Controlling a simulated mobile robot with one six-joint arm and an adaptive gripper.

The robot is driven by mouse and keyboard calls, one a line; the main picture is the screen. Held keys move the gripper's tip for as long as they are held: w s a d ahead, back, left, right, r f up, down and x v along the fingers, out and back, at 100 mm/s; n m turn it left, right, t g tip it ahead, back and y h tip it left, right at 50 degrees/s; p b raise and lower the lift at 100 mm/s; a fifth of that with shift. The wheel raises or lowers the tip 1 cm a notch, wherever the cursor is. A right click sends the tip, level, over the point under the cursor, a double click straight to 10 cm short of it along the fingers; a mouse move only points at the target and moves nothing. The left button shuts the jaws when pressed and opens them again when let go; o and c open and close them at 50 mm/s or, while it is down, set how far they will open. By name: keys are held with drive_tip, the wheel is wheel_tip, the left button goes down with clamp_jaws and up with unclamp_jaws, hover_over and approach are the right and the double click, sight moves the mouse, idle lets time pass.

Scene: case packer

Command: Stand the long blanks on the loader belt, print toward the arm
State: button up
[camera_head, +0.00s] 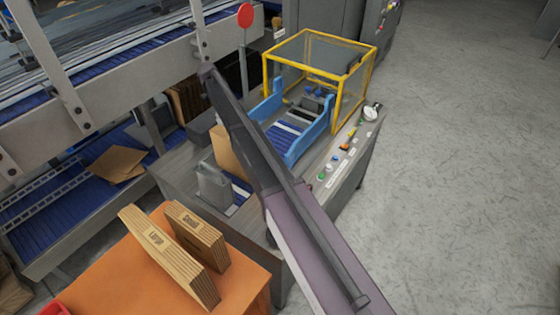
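Two bundles of brown cardboard blanks stand on edge on an orange table. The longer bundle (168,258) is at the left, the shorter bundle (203,238) just right of it. A brown board (226,152) stands upright there beside a grey block-like part (213,186), partly hidden by my arm. My arm crosses the middle from the lower right. I cannot make out my gripper.
The orange table (115,275) has bare room left of the bundles. Blue side guides (310,128) and a yellow-framed guard (318,65) stand at the bench's far end. Buttons (335,160) line its right edge. A lower conveyor (60,205) carries a flat brown piece (117,163). Open floor lies right.

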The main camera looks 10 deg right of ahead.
drive_tip(key=s+d+n+t+y, duration=0.1)
drive_tip(key=s+d+n, duration=0.6)
drive_tip(key=s, duration=0.5)
drive_tip(key=s+d+f+n+t+y, duration=0.1)
drive_tip(key=s+d+n, duration=0.6)
drive_tip(key=s+n, duration=0.4)
drive_tip(key=s+d+n+t+y, duration=0.1)
drive_tip(key=s+d+n, duration=0.5)
drive_tip(key=s, duration=0.7)
drive_tip(key=n, duration=0.2)
drive_tip(key=shift+s+d+f+n, duration=0.2)
drive_tip(key=shift+s+d+n, duration=0.05)
drive_tip(key=shift+d+n, duration=0.15)
